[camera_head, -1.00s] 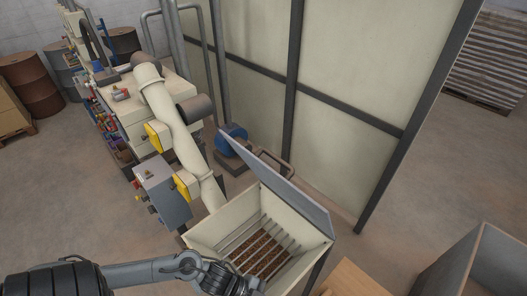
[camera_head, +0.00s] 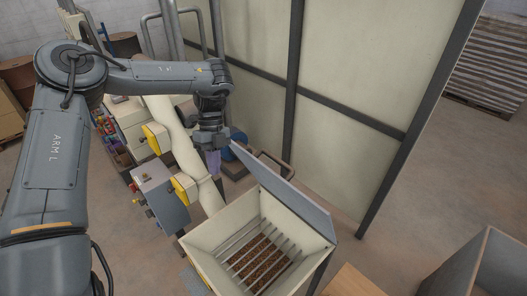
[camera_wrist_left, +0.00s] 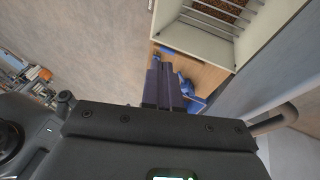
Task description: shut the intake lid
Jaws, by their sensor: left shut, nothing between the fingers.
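The intake lid (camera_head: 287,190) is a flat blue-grey panel that stands open, tilted up along the far right side of the cream intake hopper (camera_head: 213,238). Bars and brown material show inside the hopper. A dark bent bar (camera_head: 275,165) shows behind the lid's upper edge. My left gripper (camera_head: 214,168) points down to the left of the lid, above and behind the hopper, apart from both. Its fingers (camera_wrist_left: 165,84) are shut and empty in the left wrist view, where the hopper (camera_wrist_left: 200,42) shows at the top. My right gripper is out of view.
A cream pipe (camera_head: 187,150) and a grey control box (camera_head: 160,195) stand left of the hopper. A blue motor (camera_head: 239,150) is behind it, near the pale partition (camera_head: 350,60). A grey bin (camera_head: 490,262) is at the lower right. Open floor lies right of the lid.

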